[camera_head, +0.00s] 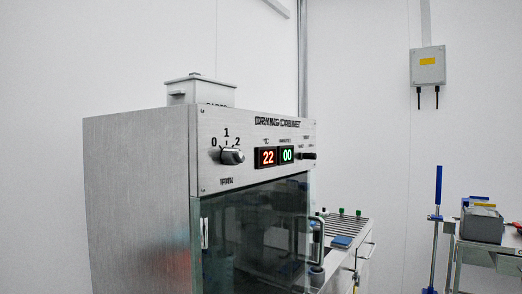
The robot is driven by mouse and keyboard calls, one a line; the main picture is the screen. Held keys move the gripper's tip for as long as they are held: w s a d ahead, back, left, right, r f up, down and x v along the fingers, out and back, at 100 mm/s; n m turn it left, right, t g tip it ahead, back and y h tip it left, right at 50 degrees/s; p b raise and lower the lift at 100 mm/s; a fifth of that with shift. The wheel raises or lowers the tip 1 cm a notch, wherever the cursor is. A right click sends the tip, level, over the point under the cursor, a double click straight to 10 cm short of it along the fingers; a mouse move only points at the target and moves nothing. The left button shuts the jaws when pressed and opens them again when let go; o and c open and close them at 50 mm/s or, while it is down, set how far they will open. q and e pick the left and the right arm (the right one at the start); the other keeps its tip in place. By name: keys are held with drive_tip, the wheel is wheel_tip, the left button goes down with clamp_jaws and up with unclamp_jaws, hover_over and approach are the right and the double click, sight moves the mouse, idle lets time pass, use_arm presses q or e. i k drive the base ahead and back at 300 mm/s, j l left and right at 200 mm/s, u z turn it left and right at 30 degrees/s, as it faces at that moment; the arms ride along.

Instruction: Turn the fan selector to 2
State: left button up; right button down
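I cannot clearly tell which mark the knob points to. Neither of my grippers is in view, and nothing touches the knob.
A red display (266,157) reads 22 and a green display (287,155) reads 00. A dark switch (308,156) sits right of them. Below is the glass door (250,235) with a handle (316,240). A bench (352,227) and cart (480,250) stand at right.

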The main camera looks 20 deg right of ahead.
sight(230, 156)
drive_tip(key=l+u, duration=0.15)
drive_tip(key=u, duration=0.2)
drive_tip(key=l+u, duration=0.15)
drive_tip(key=u, duration=0.2)
drive_tip(key=i+l+u, duration=0.1)
drive_tip(key=u, duration=0.25)
drive_tip(key=l+u, duration=0.25)
drive_tip(key=l, duration=0.15)
drive_tip(key=k+l+u, duration=0.2)
drive_tip(key=l, duration=0.15)
drive_tip(key=l+u, duration=0.1)
drive_tip(key=l, duration=0.3)
drive_tip(key=k+l, duration=0.15)
drive_tip(key=l, duration=0.25)
drive_tip(key=k+l+u, duration=0.15)
drive_tip(key=l, duration=0.2)
drive_tip(key=l+u, duration=0.1)
drive_tip(key=l, duration=0.3)
drive_tip(key=k, duration=0.05)
